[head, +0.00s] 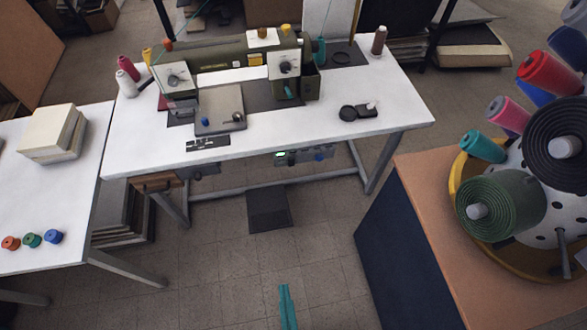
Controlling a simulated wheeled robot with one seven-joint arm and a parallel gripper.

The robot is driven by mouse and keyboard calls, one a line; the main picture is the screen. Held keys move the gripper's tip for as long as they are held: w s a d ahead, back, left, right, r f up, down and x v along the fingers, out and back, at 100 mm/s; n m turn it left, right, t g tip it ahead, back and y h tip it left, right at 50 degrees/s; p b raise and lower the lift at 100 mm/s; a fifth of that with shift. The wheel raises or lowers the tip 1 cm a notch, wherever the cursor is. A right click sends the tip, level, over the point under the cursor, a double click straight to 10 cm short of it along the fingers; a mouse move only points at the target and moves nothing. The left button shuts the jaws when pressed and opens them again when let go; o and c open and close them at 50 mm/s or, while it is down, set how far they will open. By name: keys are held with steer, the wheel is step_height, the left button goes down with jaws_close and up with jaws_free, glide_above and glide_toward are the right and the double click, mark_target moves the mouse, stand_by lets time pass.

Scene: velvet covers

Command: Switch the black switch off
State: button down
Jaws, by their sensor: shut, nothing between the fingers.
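A grey control box (300,156) hangs under the front edge of the white sewing table (270,135). It has a small lit green spot at its left and a dark bluish knob (319,156) at its right. A second small grey box (206,168) hangs further left under the same edge. The black switch is too small to make out for certain on either box. My gripper (286,289), teal and narrow, points up from the bottom edge. It is shut and empty, over the floor, well in front of the table and apart from it.
A sewing machine (220,55) stands on the table. A dark pedal (269,208) lies on the floor beneath. A side table (60,200) with several spools is at left. A box (400,250) bearing thread spools is at right. The tiled floor between is clear.

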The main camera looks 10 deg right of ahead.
mark_target(292, 164)
steer(key=w+d+f+m+g, duration=0.1)
steer(key=w+d+f+m, duration=0.1)
steer(key=w+f+m, duration=0.5)
steer(key=w+d+f+m, duration=0.25)
steer(key=w+f, duration=0.25)
steer(key=f, duration=0.4)
steer(key=w+d+m+t, duration=0.1)
steer(key=w+d+m, duration=0.2)
steer(key=w, duration=0.6)
steer(key=w+d+m+t, duration=0.1)
steer(key=w+d+m, duration=0.3)
steer(key=w, duration=0.5)
steer(key=shift+r+t, duration=0.35)
steer(key=shift+t, duration=0.05)
steer(key=shift+d, duration=0.1)
steer(key=w, duration=0.4)
steer(key=w+f, duration=0.1)
steer(key=w, duration=0.9)
steer(key=shift+f, duration=0.2)
